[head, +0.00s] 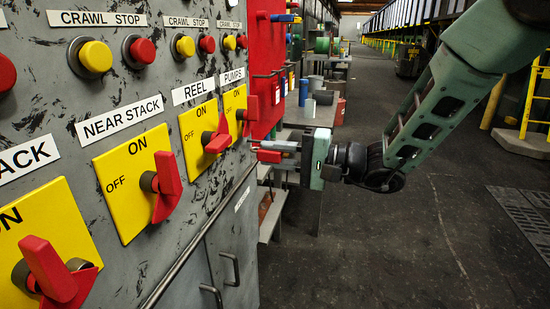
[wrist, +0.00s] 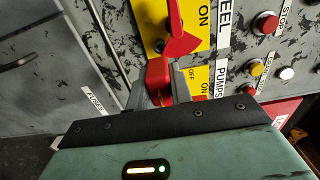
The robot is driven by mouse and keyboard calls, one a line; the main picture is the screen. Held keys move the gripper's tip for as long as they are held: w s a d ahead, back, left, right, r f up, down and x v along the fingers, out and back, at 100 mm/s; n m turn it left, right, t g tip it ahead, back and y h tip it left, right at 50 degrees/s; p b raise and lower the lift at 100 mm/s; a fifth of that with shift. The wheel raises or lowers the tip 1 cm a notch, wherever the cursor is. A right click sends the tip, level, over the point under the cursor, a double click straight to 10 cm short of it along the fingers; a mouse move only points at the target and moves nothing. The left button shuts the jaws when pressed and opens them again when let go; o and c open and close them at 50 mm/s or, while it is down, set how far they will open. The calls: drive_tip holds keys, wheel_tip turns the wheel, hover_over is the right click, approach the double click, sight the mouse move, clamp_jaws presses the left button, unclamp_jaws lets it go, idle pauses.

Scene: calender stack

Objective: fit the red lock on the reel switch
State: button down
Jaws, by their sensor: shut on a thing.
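The reel switch (head: 217,135) is a red handle on a yellow ON/OFF plate under the REEL label (head: 194,91). In the wrist view its red handle (wrist: 181,44), with a wide wedge-shaped part, is just beyond my fingers. My gripper (head: 278,151) is shut on a small red block, the red lock (head: 268,156), in front of the panel and right of the reel switch. In the wrist view the lock (wrist: 158,74) sits between the fingers, its near part hidden by them. The lock appears apart from the reel handle; the exact gap is unclear.
The pumps switch (head: 250,109) is close beside the reel switch, above my gripper in the head view. The near stack switch (head: 165,187) sticks out to the left. A rail (head: 186,255) runs below the switches. Open floor (head: 400,255) lies right of the panel.

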sight(256, 152)
drive_tip(key=shift+b+x, duration=1.05)
drive_tip(key=shift+x, duration=0.9)
drive_tip(key=shift+b, duration=0.65)
drive_tip(key=shift+b+x, duration=0.95)
drive_tip(key=shift+x, duration=0.7)
drive_tip(key=c, duration=0.8)
unclamp_jaws()
drive_tip(key=shift+f, duration=0.1)
drive_tip(key=shift+o, duration=0.2)
drive_tip(key=shift+d, duration=0.15)
